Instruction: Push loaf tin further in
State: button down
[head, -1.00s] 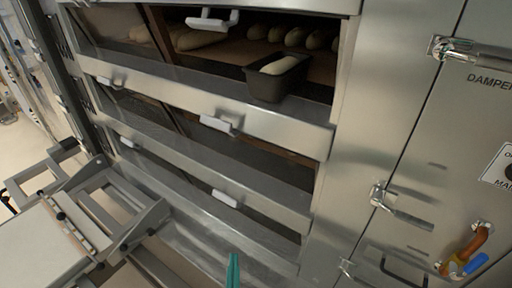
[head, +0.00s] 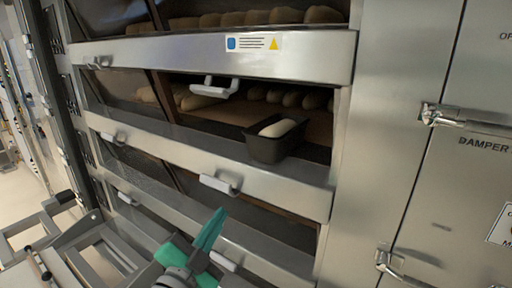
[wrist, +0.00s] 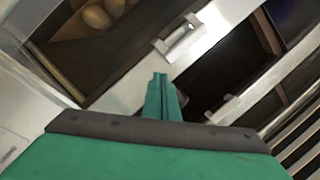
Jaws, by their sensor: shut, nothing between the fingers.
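The dark loaf tin (head: 270,148) with a pale loaf in it stands at the front edge of an open oven deck in the head view, near the right side of the opening. Its front end is at the sill. My gripper (head: 215,222) is teal and shut with nothing in it. In the head view it is below and left of the tin, in front of the lower decks. In the wrist view my shut fingers (wrist: 161,78) point toward the oven front. I cannot make out the tin for certain in the wrist view.
White handles, such as this one (head: 219,185), stick out from the deck fronts. Loaves (head: 285,97) lie deeper in the tin's deck, behind it. A grey metal frame (head: 60,245) stands at lower left. Steel doors with latches (head: 440,115) are at right.

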notch_tip(320, 180, up, 8)
jog(key=s+m+g+h, duration=0.1)
jog(key=s+m+h, duration=0.1)
jog(key=m, duration=0.3)
jog(key=m+g+h, duration=0.1)
jog(key=m+g, duration=0.1)
jog(key=m, duration=0.5)
send_near(264, 139)
jog(key=x, duration=0.6)
jog(key=shift+w+d, duration=0.1)
jog(key=shift+w, duration=0.05)
